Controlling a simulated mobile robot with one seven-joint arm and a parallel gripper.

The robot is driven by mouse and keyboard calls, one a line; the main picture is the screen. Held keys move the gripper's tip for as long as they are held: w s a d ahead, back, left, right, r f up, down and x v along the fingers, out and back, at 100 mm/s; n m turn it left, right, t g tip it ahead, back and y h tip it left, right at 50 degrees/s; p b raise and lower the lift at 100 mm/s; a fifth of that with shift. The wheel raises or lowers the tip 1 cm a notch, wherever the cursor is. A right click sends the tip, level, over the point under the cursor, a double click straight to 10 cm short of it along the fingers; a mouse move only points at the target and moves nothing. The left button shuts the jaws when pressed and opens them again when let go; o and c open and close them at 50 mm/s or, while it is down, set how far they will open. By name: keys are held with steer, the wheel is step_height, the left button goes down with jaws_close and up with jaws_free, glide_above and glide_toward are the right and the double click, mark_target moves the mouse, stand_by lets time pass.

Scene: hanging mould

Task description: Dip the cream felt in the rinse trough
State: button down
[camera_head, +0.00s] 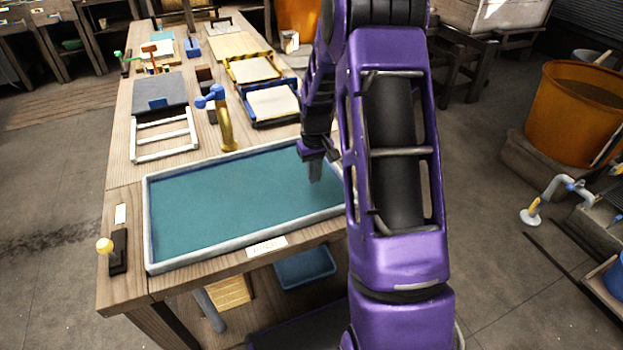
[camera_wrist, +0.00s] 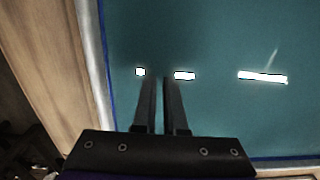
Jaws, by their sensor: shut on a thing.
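The rinse trough (camera_head: 200,250) is a wide, shallow basin with a pale rim, full of teal water, at the near end of the wooden bench. My gripper (camera_head: 315,172) points down over its right part. In the wrist view my gripper (camera_wrist: 163,85) has its fingers close together over the teal surface. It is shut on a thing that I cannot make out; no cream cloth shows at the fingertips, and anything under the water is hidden. Cream sheets lie in a yellow-and-black tray (camera_head: 232,72) and a blue tray (camera_head: 252,112) behind the trough; I cannot tell whether either is the felt.
A brass tap (camera_head: 225,130) with a blue handle stands at the trough's back edge. A white frame (camera_head: 163,150) and a grey slab (camera_head: 160,92) lie behind on the left. A yellow-knobbed lever (camera_head: 105,245) is at the left. My arm hides the trough's right end.

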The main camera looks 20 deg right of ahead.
steer(key=shift+d, duration=1.5)
steer(key=shift+a, duration=0.15)
steer(key=shift+a, duration=1.4)
steer(key=shift+d, duration=0.15)
